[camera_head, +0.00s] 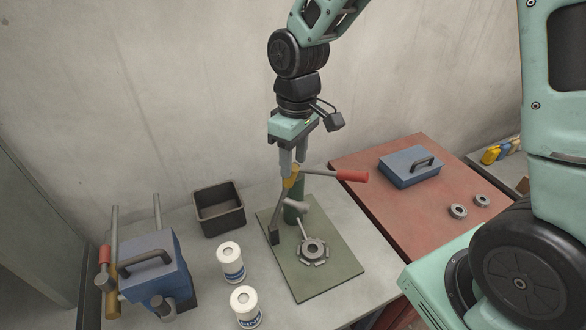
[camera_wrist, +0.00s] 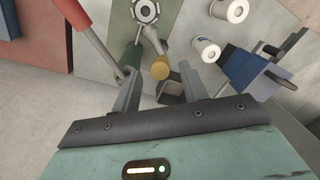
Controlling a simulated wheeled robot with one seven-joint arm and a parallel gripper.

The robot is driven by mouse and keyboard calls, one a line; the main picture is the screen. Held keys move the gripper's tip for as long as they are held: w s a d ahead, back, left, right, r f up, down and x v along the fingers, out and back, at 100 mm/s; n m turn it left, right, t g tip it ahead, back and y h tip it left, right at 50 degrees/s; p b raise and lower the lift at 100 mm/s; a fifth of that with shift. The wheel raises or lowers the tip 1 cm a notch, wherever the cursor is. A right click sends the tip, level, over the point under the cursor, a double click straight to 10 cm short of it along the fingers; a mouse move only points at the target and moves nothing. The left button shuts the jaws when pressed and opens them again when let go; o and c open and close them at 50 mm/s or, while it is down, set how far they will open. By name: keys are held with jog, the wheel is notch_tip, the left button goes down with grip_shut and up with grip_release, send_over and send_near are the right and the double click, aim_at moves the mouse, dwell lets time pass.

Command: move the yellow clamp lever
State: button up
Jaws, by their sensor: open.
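The yellow clamp lever (camera_head: 291,180) stands up from a fixture on the green-grey plate (camera_head: 330,262), its yellow end uppermost. My gripper (camera_head: 292,170) points down just above that end, jaws open. In the wrist view the round yellow end of the lever (camera_wrist: 160,69) shows between and beyond the two open fingertips (camera_wrist: 158,76). I cannot tell whether a finger touches it. A red-handled lever (camera_head: 350,176) reaches right from the green post (camera_head: 293,210), close beside the fingers. A toothed grey ring (camera_head: 313,250) is on the plate.
A dark open bin (camera_head: 219,222), two white cans (camera_head: 231,262) and a blue box with upright tools (camera_head: 155,268) stand to the left. A red table (camera_head: 370,153) at right holds a blue toolbox (camera_head: 410,172) and two grey rings. A wall is behind.

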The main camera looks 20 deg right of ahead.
aim_at(293, 175)
jog(key=shift+s+a+f+p, duration=0.15)
jog(key=shift+f+p, duration=0.2)
jog(key=shift+f, duration=1.9)
grip_shut()
jog(key=shift+f, duration=0.1)
